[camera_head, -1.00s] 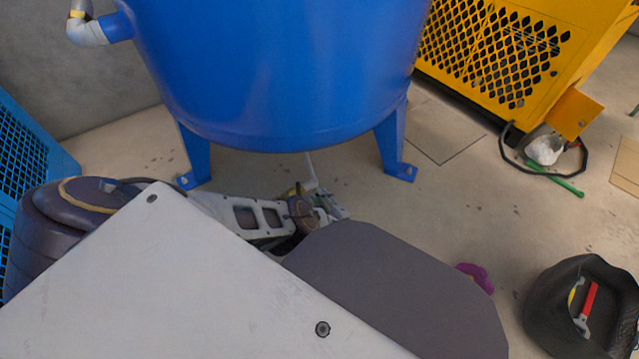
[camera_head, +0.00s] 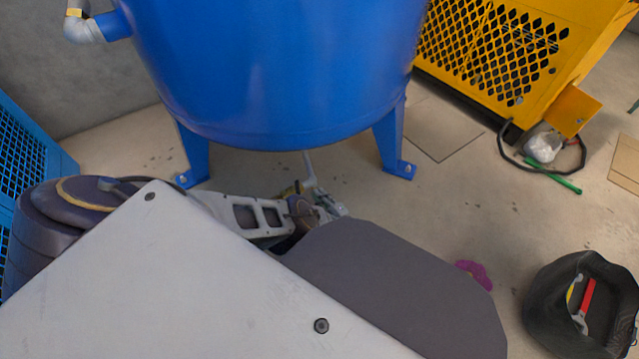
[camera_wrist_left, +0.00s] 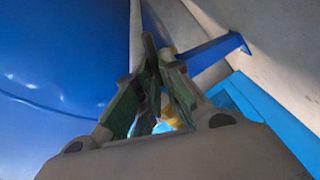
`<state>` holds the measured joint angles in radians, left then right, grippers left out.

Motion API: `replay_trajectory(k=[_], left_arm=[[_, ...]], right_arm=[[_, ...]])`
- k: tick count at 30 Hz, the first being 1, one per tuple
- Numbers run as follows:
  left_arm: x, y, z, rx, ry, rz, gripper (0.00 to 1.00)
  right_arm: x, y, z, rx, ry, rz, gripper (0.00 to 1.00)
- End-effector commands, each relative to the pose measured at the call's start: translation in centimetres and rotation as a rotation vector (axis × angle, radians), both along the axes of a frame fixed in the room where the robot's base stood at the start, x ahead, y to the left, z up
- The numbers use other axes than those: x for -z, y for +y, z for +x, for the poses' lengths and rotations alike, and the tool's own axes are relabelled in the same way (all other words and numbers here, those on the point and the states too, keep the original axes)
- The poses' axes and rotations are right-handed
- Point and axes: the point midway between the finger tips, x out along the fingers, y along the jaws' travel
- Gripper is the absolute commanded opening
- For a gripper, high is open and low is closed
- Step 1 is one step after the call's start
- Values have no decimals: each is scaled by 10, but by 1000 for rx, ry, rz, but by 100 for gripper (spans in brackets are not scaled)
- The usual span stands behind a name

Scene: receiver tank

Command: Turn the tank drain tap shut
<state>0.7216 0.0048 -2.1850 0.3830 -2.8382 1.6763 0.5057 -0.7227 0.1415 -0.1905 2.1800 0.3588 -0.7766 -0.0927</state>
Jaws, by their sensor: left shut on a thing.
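The blue tank (camera_head: 280,70) stands on blue legs at the top centre of the head view. Under it a thin pale pipe (camera_head: 309,165) runs down to the tank drain tap, whose yellow part (camera_head: 291,189) shows beside my gripper. My left gripper (camera_head: 328,205) is low under the tank, at the tap, partly hidden by my own arm. My right gripper is not in view.
Tank legs (camera_head: 394,148) flank the tap area. A yellow machine (camera_head: 500,60) stands at upper right, with a black cable and green-handled item (camera_head: 560,184) by it. A black bag (camera_head: 550,315) holding tools and a purple item (camera_head: 475,272) lie at right. Floor between is clear.

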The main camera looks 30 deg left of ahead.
Motion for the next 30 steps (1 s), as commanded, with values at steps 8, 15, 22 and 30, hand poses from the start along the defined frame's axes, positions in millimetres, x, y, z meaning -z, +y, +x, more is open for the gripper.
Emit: replay_trajectory(k=[8,15,22,30], left_arm=[[1,0,0,0,-163,-69,0],[2,0,0,1,-313,-131,0],[2,0,0,1,-419,-175,0],[2,0,-1,1,-473,-197,0]], right_arm=[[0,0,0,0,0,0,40],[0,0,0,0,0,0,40],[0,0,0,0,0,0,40],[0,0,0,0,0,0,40]])
